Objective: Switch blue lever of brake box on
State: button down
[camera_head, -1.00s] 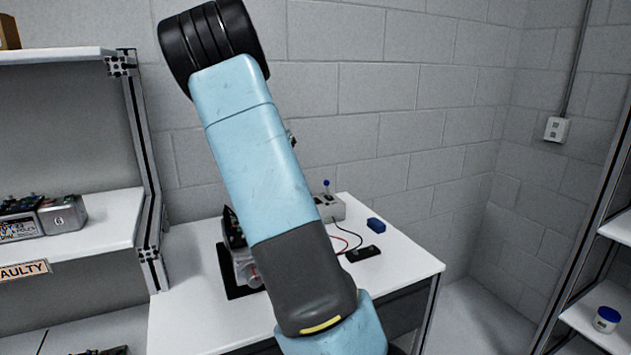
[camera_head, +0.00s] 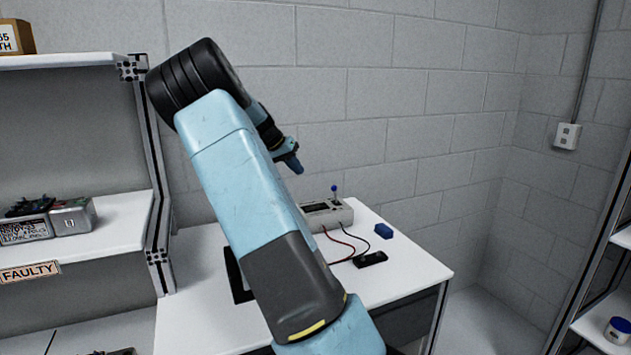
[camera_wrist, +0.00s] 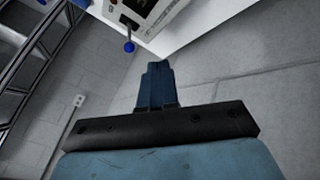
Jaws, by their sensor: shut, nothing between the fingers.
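The brake box (camera_head: 328,213) is a light grey box at the back of the white table in the head view. Its lever with a round blue knob (camera_head: 334,188) stands up at the box's right end. In the wrist view the box (camera_wrist: 150,8) is at the top edge, partly cut off, and the blue knob (camera_wrist: 129,46) is at upper left of the fingers. My gripper (camera_head: 297,168) is shut and empty, above and left of the box in the head view. It also shows in the wrist view (camera_wrist: 157,66), apart from the lever.
The white table (camera_head: 415,268) also holds a blue block (camera_head: 383,231) and a black device (camera_head: 370,259); red and black wires run toward the box. My arm hides the table's middle. A shelf (camera_head: 110,226) stands at left, another (camera_head: 606,318) at right.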

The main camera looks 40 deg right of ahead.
aim_at(335, 193)
jog(key=x, duration=0.9)
jog(key=shift+s+f, duration=0.1)
jog(key=shift+f, duration=0.1)
jog(key=s+d, duration=0.2)
jog(key=shift+s+d+r, duration=0.15)
jog(key=shift+d+r, duration=0.05)
jog(key=shift+d, duration=0.15)
jog(key=shift+s+d, duration=0.2)
jog(key=shift+r, duration=0.1)
